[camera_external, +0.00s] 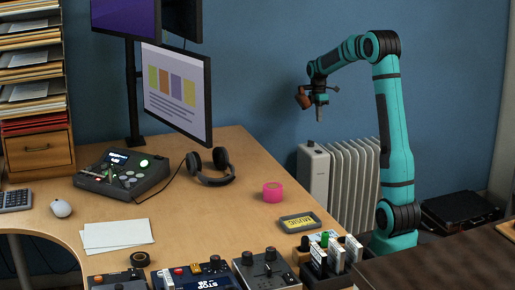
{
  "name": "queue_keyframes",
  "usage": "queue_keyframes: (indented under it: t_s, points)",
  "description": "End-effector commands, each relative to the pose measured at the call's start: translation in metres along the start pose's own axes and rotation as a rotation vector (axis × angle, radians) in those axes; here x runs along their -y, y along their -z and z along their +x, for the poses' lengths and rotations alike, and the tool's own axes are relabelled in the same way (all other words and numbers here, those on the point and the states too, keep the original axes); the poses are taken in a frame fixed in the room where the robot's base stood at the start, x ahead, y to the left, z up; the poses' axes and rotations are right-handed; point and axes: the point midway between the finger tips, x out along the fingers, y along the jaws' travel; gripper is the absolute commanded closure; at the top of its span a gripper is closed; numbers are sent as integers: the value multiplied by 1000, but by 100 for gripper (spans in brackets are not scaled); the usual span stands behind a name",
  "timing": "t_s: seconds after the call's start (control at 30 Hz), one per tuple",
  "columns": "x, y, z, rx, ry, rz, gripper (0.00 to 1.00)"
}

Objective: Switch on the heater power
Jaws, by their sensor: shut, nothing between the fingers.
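A white oil-filled radiator heater (350,182) stands on the floor against the blue wall, beyond the right end of the desk. Its ribs and its plain left end panel (313,180) face the camera, and a small dark knob (310,143) sits on top of that panel. The power switch cannot be made out at this size. My gripper (319,114) is shut and empty, pointing down in the air above the heater's left end. In this view it shows a little above and right of the knob, apart from it.
The wooden desk (217,215) fills the middle. It carries headphones (210,168), pink tape (273,192), a control console (123,172) and several boxes with knobs along the front. Monitors (177,90) rise at the back. A black case (463,211) lies at right. Air left of my gripper is clear.

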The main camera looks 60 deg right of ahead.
Motion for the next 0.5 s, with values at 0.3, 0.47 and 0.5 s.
queue_keyframes:
  t_s: [0.3, 0.47, 0.5]
  points:
    - [1, 1, 49, 0, 2, 1, 100]
    - [1, 1, 77, 0, 1, 1, 100]
    - [1, 1, 84, 0, 1, 1, 100]
